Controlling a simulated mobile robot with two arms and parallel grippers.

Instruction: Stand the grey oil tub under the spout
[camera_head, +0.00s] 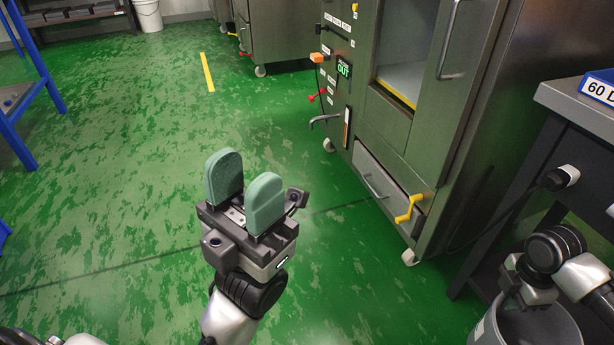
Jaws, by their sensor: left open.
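The grey tub (482,332) is at the bottom right corner, cut off by the picture's edge. My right gripper (527,296) is at the tub's rim; its fingertips are hidden, so I cannot tell whether they grip the rim. A bent metal pipe that looks like the spout (325,119) sticks out from the steel cabinet's left side, below a lit green OUT sign (344,68). No tub stands beneath it. My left gripper (243,192) is open and empty, its two green pads pointing up, over the floor left of the cabinet.
The steel cabinet (395,150) has a yellow crank (408,208), a red lever (317,96) and a drawer (372,180). A dark bench (560,103) stands at right. Blue legs (40,70) stand at left. The green floor (130,150) between is clear.

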